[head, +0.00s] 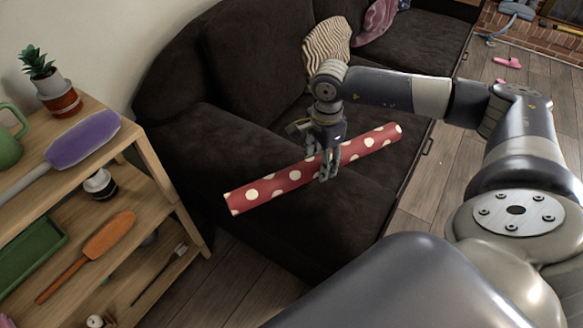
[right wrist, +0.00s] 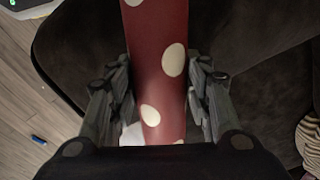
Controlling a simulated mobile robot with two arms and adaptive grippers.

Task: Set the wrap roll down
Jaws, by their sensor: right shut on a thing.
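The wrap roll (head: 274,186) is a long red tube with cream dots. In the head view it lies slanted across the dark sofa's near arm (head: 330,222). My right gripper (head: 328,172) points down and is shut around the roll near its middle. In the right wrist view the roll (right wrist: 160,70) runs between the two fingers (right wrist: 160,105). I cannot tell whether the roll touches the sofa beneath it. My left gripper is not in view.
A wooden shelf (head: 158,180) at the left holds a potted plant (head: 50,85), a purple duster (head: 82,139), an orange brush (head: 100,240) and a green tray (head: 28,252). A striped cushion (head: 327,45) lies on the sofa. Pink slippers (head: 507,63) are on the wooden floor.

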